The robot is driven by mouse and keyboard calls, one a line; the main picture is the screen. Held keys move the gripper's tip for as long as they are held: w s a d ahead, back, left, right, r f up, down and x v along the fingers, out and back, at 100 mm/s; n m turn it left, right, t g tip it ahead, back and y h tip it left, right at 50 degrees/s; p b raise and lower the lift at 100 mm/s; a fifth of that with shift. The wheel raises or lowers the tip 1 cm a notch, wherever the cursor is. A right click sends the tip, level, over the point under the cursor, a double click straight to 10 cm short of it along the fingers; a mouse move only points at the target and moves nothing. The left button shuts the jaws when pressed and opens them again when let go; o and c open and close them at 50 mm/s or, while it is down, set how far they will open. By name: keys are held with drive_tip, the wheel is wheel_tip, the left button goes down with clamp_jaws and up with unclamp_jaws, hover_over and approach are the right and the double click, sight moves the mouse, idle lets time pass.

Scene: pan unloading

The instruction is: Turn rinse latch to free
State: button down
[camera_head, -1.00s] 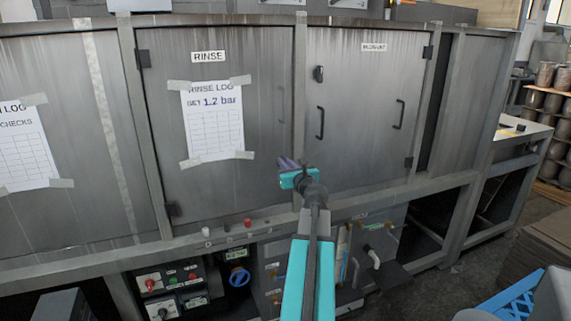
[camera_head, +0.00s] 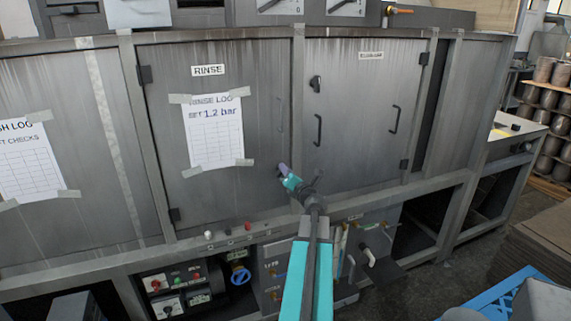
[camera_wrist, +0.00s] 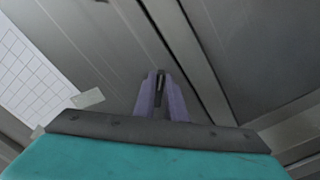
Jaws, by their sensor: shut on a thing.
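My gripper (camera_head: 283,169) has purple fingers and a teal body. It is at the lower right part of the rinse door (camera_head: 255,145), near the post between the two doors. In the wrist view the fingers (camera_wrist: 161,76) are close together, with a narrow dark piece, the rinse latch (camera_wrist: 159,88), between them. The fingers and body hide most of the latch, so its exact angle cannot be told. The rinse door looks closed, with a slim handle (camera_head: 281,115) above my gripper.
The neighbouring door on the right (camera_head: 355,150) has a black latch (camera_head: 315,84) and black handles. A taped log sheet (camera_head: 215,140) hangs on the rinse door. Knobs and controls line the machine below. A blue crate (camera_head: 505,297) is at the lower right.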

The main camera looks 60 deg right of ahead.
drive_tip(key=shift+s+d+f+m+p, duration=0.1)
drive_tip(key=shift+f+m+p, duration=0.1)
drive_tip(key=shift+m+p, duration=1.3)
drive_tip(key=shift+d+f+m+p, duration=0.15)
drive_tip(key=shift+m+p, duration=1)
drive_tip(key=shift+m, duration=0.6)
drive_tip(key=shift+s+f+m+p, duration=0.1)
drive_tip(key=shift+f+m+p, duration=0.1)
drive_tip(key=shift+m+p, duration=1.3)
drive_tip(key=shift+m, duration=0.25)
drive_tip(key=c, duration=1.8)
unclamp_jaws()
